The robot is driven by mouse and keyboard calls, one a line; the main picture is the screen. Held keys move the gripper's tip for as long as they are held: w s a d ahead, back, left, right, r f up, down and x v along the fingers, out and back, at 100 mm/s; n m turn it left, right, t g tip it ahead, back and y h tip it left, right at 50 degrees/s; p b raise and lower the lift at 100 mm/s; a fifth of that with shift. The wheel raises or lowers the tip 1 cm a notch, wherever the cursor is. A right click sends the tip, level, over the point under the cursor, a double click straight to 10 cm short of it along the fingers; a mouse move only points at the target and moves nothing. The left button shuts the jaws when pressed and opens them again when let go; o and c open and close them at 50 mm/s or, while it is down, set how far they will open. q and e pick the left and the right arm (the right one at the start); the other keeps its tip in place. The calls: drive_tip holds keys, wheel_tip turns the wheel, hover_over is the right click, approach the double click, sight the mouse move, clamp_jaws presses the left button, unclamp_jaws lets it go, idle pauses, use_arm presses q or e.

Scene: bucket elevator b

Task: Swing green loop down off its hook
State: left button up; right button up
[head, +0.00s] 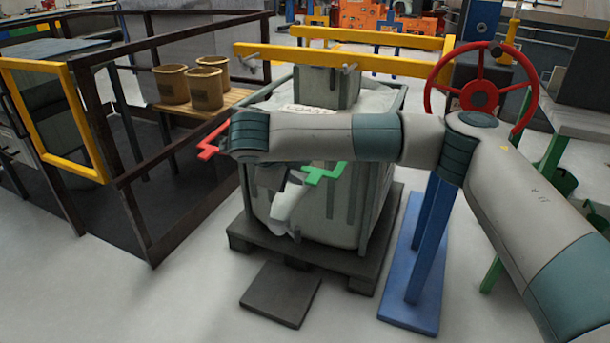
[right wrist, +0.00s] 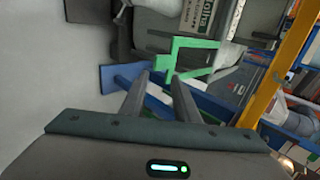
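The green loop (head: 325,173) is a stepped green bar at the front of the grey container, below my right forearm. It also shows in the right wrist view (right wrist: 178,62) as an angular green frame just beyond my fingertips. My right gripper (right wrist: 160,84) is open, its two grey fingers apart with nothing seen between them. In the head view my right arm reaches across from the right and its hand is mostly hidden. I cannot tell whether a finger touches the loop. The loop's hook is not clearly seen. My left gripper is not in view.
The grey container (head: 385,180) stands on a dark pallet (head: 335,258). A red bar (head: 212,143) is at its left side. Yellow beams (head: 390,64) cross above. A red wheel (head: 480,95) and blue stand (head: 425,240) are right. Dark railings (head: 140,215) stand left.

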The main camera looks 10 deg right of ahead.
drive_tip(key=v, duration=0.6)
